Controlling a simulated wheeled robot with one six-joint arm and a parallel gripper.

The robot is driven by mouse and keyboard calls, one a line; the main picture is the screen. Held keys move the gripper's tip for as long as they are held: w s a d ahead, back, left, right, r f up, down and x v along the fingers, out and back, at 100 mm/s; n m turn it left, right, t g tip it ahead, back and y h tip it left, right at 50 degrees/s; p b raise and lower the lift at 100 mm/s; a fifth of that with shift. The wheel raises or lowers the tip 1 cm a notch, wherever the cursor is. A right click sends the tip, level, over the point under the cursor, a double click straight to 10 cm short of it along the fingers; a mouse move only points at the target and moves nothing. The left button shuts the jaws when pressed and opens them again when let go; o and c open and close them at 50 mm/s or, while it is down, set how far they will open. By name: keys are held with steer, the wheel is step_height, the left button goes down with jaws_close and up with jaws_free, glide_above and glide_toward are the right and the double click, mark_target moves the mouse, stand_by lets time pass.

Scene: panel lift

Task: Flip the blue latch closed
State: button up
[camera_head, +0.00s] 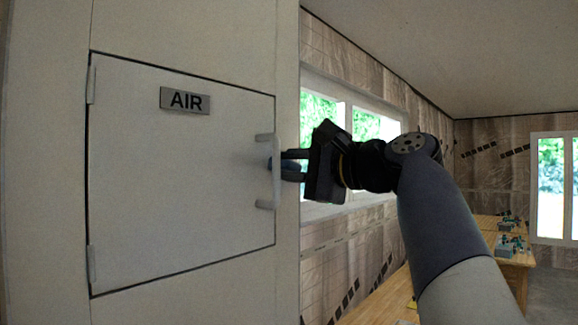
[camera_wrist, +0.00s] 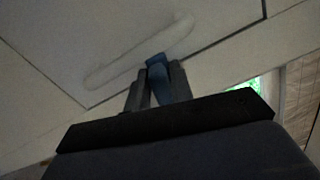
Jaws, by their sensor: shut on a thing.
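A white panel door (camera_head: 180,180) with an "AIR" label (camera_head: 185,100) sits flush in its frame at the left of the head view. A pale bar handle (camera_head: 277,172) stands on its right side, and it also shows in the wrist view (camera_wrist: 125,60). The blue latch (camera_wrist: 157,75) is beside the handle at the door's edge. My gripper (camera_head: 285,165) reaches in from the right and is shut on the latch. In the wrist view the two dark fingers (camera_wrist: 156,88) are on either side of it. The latch is mostly hidden by the fingers in the head view.
The wall (camera_head: 287,270) continues right of the door to a corner, with windows (camera_head: 375,127) beyond. Wooden tables (camera_head: 515,255) with small items stand at the far right. Two hinges (camera_head: 91,265) are on the door's left edge.

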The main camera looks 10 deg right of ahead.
jaws_close()
steer(key=shift+f+n+b, duration=0.3)
steer(key=shift+n+b, duration=0.1)
steer(key=shift+n, duration=0.2)
steer(key=shift+f+n+b, duration=0.2)
steer(key=shift+n+b, duration=0.1)
steer(key=shift+n, duration=0.6)
steer(key=o, duration=0.6)
jaws_free()
steer(key=b+v, duration=0.2)
steer(key=v, duration=0.8)
steer(key=shift+s+d, duration=0.2)
steer(key=shift+s, duration=0.15)
